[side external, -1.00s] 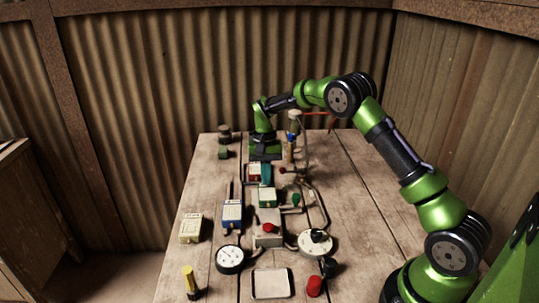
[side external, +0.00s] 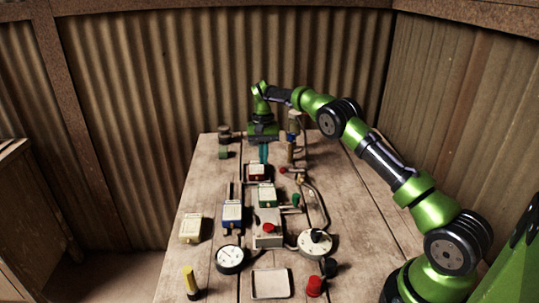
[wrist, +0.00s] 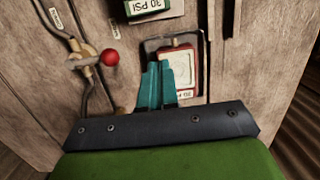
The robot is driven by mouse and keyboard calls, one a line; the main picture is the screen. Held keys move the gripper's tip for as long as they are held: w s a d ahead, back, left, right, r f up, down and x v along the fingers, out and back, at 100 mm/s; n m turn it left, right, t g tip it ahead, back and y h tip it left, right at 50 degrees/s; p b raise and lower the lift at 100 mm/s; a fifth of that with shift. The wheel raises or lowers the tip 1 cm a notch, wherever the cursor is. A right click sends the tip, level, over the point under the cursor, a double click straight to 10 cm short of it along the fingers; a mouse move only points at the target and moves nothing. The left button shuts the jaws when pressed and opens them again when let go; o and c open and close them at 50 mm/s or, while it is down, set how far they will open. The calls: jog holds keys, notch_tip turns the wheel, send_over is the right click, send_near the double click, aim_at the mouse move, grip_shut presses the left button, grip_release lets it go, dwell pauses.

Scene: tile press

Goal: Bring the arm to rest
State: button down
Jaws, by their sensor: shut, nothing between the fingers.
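My gripper (side external: 263,161) hangs at the far end of the table, fingers pointing down, above and behind the red tile. Its teal fingers are shut together and hold nothing; they also show in the wrist view (wrist: 160,66). The red tile (side external: 257,171), with a white label, lies below the fingertips. In the wrist view the red tile (wrist: 186,62) sits inside a dark-rimmed slot, partly hidden by the fingers. There is a visible gap between the gripper and the tile in the side view.
A green tile (side external: 266,196), a blue tile (side external: 232,213) and a yellow tile (side external: 190,228) are on the table. Pipes run right of the tile row, with a red-knobbed valve (wrist: 109,57). Gauges and a white tray (side external: 270,284) are at the front.

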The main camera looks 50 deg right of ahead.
jog(key=s+a+r+n+t, duration=0.1)
jog(key=s+a+r, duration=0.25)
jog(key=r, duration=0.35)
jog(key=s+a+r+n+t, duration=0.1)
jog(key=s+a+r+t, duration=0.15)
jog(key=s+r, duration=0.3)
jog(key=s+a+r+t, duration=0.1)
jog(key=s+a+r, duration=0.25)
jog(key=r, duration=0.45)
jog(key=s+a+f+n+t, duration=0.1)
jog(key=s+a+t, duration=0.1)
jog(key=s, duration=0.8)
jog(key=s+a+f+n+t, duration=0.1)
jog(key=s+a, duration=0.4)
jog(key=s, duration=0.5)
jog(key=shift+a+f+n+t+y, duration=0.25)
jog(key=shift+a+n+t+y, duration=0.05)
jog(key=shift+n+t+y, duration=0.1)
